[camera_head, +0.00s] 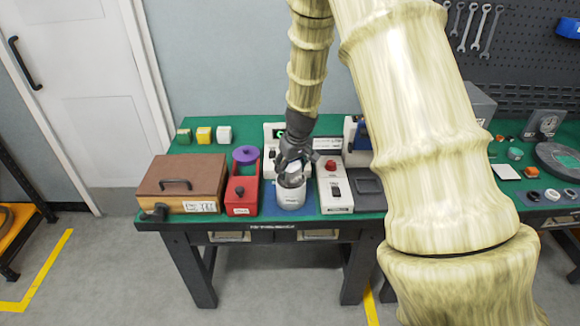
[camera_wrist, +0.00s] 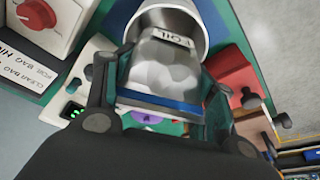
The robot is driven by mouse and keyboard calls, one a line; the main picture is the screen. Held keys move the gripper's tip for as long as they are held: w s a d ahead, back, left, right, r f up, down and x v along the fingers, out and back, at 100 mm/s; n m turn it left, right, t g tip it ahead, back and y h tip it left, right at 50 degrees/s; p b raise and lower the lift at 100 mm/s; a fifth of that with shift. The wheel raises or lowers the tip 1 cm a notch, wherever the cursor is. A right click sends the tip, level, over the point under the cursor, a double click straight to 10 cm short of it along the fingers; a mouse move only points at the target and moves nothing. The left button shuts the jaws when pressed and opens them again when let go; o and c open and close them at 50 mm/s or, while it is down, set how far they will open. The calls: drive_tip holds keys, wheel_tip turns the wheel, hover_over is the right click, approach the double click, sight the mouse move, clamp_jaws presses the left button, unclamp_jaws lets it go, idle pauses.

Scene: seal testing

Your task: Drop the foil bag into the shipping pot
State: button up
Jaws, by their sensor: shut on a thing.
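The foil bag (camera_wrist: 166,62) is silvery and crinkled, with a label reading FOIL at its top and a blue band at its lower edge. My gripper (camera_wrist: 163,70) is shut on it, one finger on each side. In the head view my gripper (camera_head: 293,160) points down over the shipping pot (camera_head: 291,198), a white round pot on a blue mat. The pot's open rim also shows in the wrist view (camera_wrist: 202,18), with the label end of the bag at its mouth. How deep the bag reaches into the pot I cannot tell.
A white device with a red knob (camera_head: 333,188) stands close on the right. Another device with a green display (camera_head: 272,132) is behind.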

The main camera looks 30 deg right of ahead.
drive_tip(key=shift+f, duration=0.5)
drive_tip(key=shift+r, duration=0.1)
idle(0.6)
drive_tip(key=o, duration=1.1)
drive_tip(key=shift+r, duration=0.15)
wheel_tip(320, 180, up, 8)
drive_tip(key=p, duration=0.6)
